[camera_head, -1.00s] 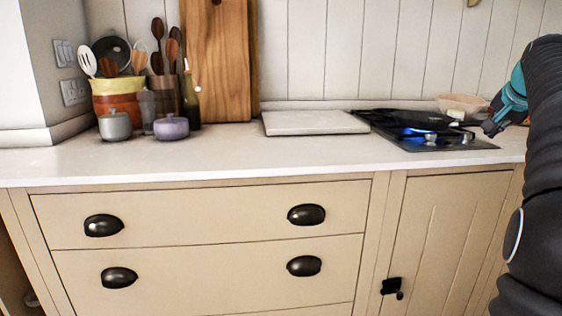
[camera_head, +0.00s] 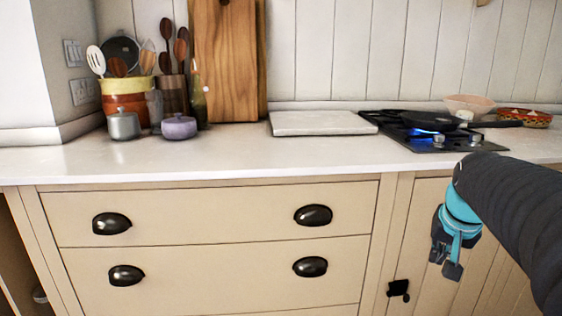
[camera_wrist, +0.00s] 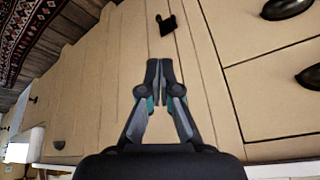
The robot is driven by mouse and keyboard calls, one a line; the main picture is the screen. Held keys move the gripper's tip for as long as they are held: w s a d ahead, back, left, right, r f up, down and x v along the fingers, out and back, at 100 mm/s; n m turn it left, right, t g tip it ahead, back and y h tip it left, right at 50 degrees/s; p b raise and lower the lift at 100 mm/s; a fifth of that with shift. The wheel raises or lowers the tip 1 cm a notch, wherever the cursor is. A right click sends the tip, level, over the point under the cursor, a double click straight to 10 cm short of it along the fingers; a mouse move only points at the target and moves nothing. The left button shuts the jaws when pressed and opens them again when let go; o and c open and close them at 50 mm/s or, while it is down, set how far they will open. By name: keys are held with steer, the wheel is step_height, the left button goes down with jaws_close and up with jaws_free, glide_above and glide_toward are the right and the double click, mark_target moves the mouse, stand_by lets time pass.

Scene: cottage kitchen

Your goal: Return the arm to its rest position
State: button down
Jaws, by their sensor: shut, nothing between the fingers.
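My gripper (camera_head: 447,268) hangs at the right of the head view, in front of the cupboard door (camera_head: 418,235) and below the worktop. My black arm comes in from the right edge. In the wrist view my gripper (camera_wrist: 158,62) is shut, its fingertips together with nothing between them. Beyond the fingertips the wrist view shows the cream cupboard front and a black latch (camera_wrist: 167,24). I cannot tell the exact gap between the fingers and the door.
A hob (camera_head: 432,138) with a blue flame lit under a black pan (camera_head: 430,121) stands on the worktop (camera_head: 240,158). A pink bowl (camera_head: 468,105) and a patterned bowl (camera_head: 525,118) are behind. Drawer handles (camera_head: 313,215) stick out. A patterned rug (camera_wrist: 28,30) lies on the floor.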

steer(key=s+a+f+n, duration=0.2)
steer(key=s+a+f, duration=0.1)
steer(key=s+a, duration=0.4)
steer(key=s+a+f+n+y, duration=0.1)
steer(key=s+a+f+n, duration=0.2)
steer(key=s+a, duration=0.5)
steer(key=shift+s+a+f+n+t, duration=0.2)
steer(key=shift+a+f+n+t, duration=0.15)
steer(key=shift+a, duration=0.45)
